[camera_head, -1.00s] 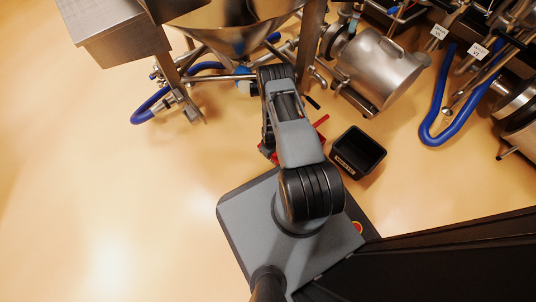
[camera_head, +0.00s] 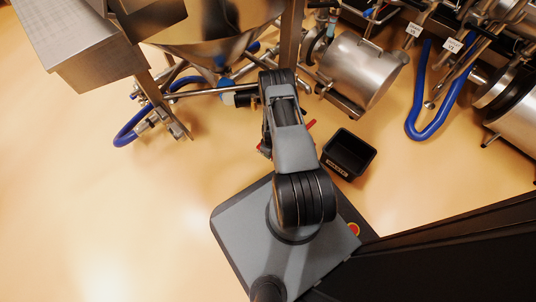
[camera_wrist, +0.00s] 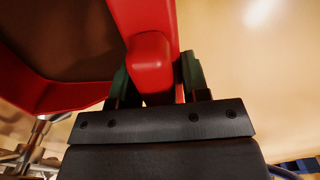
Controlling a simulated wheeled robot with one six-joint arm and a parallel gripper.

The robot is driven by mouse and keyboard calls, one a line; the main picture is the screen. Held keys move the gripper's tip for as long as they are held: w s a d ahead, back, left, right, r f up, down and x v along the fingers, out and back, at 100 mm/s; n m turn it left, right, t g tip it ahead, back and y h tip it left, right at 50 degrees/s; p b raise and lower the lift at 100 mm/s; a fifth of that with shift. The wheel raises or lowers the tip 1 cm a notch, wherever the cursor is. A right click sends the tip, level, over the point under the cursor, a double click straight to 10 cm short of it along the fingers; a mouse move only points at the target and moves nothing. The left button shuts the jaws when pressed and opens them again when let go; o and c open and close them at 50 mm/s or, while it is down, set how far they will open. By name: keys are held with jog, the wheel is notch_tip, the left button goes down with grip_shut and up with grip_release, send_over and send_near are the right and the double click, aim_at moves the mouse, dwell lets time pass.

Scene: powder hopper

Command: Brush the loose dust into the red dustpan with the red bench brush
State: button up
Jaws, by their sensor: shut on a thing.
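In the wrist view my gripper (camera_wrist: 154,88) is shut on a red handle (camera_wrist: 150,58) with a rounded end. A broad red band runs up behind it. To its left is a large red-rimmed shape (camera_wrist: 60,96) with a dark brown inside, partly out of frame. I cannot tell from this close view whether the held piece belongs to the brush or the dustpan. In the head view my arm hides the gripper; a thin red piece (camera_head: 310,125) shows right of the arm and a small red bit on its left. No loose dust can be made out.
A steel hopper (camera_head: 215,35) on legs stands ahead, with a blue hose (camera_head: 130,134) at its left. A steel drum (camera_head: 360,72) and a second blue hose (camera_head: 418,115) are at the right. A black bin (camera_head: 349,153) stands beside my base. The left floor is clear.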

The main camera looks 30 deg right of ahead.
jog(key=shift+r+p, duration=0.65)
jog(key=shift+r, duration=0.05)
jog(key=shift+s+a+r+p, duration=0.1)
jog(key=shift+a+r+p, duration=0.2)
jog(key=shift+r+p, duration=0.5)
jog(key=shift+s+a+r+p, duration=0.1)
jog(key=shift+a+r+p, duration=0.2)
jog(key=shift+r+p, duration=0.4)
jog(key=shift+r, duration=0.25)
